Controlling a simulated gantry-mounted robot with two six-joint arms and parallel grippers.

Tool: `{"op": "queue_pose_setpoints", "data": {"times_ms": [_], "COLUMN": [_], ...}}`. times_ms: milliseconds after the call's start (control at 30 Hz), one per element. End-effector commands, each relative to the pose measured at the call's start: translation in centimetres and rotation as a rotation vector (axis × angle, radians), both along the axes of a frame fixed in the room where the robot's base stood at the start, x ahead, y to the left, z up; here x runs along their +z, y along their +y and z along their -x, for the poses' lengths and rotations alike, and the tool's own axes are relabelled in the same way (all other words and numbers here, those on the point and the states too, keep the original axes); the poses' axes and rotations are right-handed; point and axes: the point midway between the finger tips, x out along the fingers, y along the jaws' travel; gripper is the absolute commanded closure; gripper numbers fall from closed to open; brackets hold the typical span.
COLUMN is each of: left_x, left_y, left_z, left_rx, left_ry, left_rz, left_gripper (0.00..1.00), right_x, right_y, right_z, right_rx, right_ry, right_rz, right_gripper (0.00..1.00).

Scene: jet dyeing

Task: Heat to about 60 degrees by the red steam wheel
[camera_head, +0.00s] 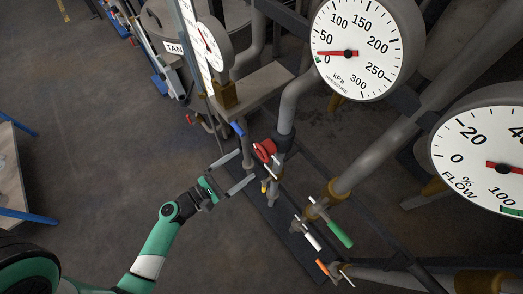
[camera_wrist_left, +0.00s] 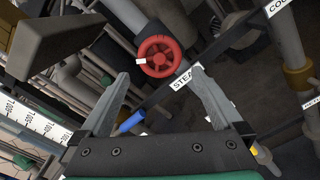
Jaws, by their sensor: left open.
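The red steam wheel (camera_head: 264,150) sits on a grey vertical pipe right of my left gripper (camera_head: 246,165). The gripper's two grey fingers are open and empty, pointing toward the wheel. In the left wrist view the red wheel (camera_wrist_left: 162,48) shows spoked and face-on, with a white mark on its left rim. It lies beyond and between the fingertips (camera_wrist_left: 160,72), apparently apart from them. A white label reading STEA (camera_wrist_left: 185,79) is partly covered by a finger. A smaller dial (camera_head: 208,43) with a red needle is seen obliquely; its reading is unclear. My right gripper is out of view.
A kPa gauge (camera_head: 365,50) has its needle just above 0. A FLOW gauge (camera_head: 490,150) stands at the right. A green-handled valve (camera_head: 340,234), a white handle (camera_head: 312,241) and an orange handle (camera_head: 322,267) sit lower right. The floor on the left is open.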

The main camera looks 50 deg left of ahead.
Motion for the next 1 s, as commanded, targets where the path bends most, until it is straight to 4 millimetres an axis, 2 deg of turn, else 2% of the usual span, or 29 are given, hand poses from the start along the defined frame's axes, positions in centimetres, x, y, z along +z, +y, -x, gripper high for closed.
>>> {"op": "queue_pose_setpoints", "data": {"times_ms": [100, 300, 467, 700, 767, 1000], "left_x": [0.2, 0.0, 0.0, 0.0, 0.0, 0.0], "left_y": [-0.3, -0.3, -0.3, -0.3, -0.3, -0.3], "left_z": [-3.1, -6.9, -8.2, -8.3, -8.3, -8.2], "left_rx": [-0.008, -0.002, 0.000, 0.000, 0.000, 0.000], "left_ry": [-0.003, -0.001, 0.000, 0.000, 0.000, 0.000], "left_rz": [-0.003, -0.003, -0.002, -0.002, -0.002, -0.003], "left_gripper": [0.00, 0.00, 0.00, 0.00, 0.09, 0.52], "right_x": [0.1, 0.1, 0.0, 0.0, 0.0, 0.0], "right_y": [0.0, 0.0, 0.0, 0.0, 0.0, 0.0], "right_z": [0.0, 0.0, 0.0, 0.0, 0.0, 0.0], "right_rx": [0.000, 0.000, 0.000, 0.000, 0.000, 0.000], "right_ry": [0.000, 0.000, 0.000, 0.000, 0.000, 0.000], "right_rz": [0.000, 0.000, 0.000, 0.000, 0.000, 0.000], "right_gripper": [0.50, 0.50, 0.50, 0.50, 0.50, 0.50]}}
